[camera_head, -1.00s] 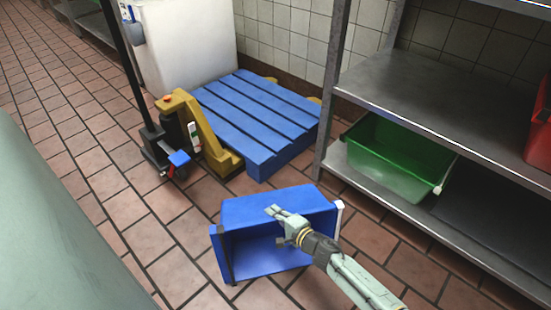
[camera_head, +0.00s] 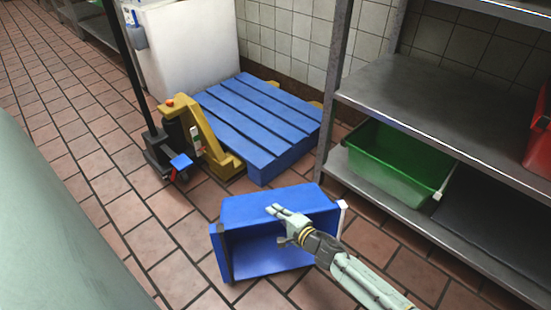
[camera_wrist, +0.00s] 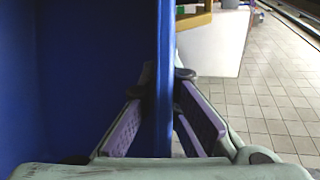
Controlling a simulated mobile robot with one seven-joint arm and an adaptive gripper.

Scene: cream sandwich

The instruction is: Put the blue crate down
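The blue crate (camera_head: 262,255) is in the lower middle of the head view, tilted with its open side towards the camera. My gripper (camera_head: 274,210) reaches in from the lower right and meets one of its walls. In the wrist view, my gripper (camera_wrist: 167,78) has a finger on each side of the upright wall of the blue crate (camera_wrist: 80,75), the tips pressed against it. The crate seems to be held above the floor, but its height is hard to tell.
A blue pallet (camera_head: 258,118) lies behind the crate, beside a yellow pallet jack (camera_head: 215,145) and a white bin (camera_head: 190,45). Metal shelving (camera_head: 430,95) at right holds a green crate (camera_head: 395,165) and a red one (camera_head: 538,130).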

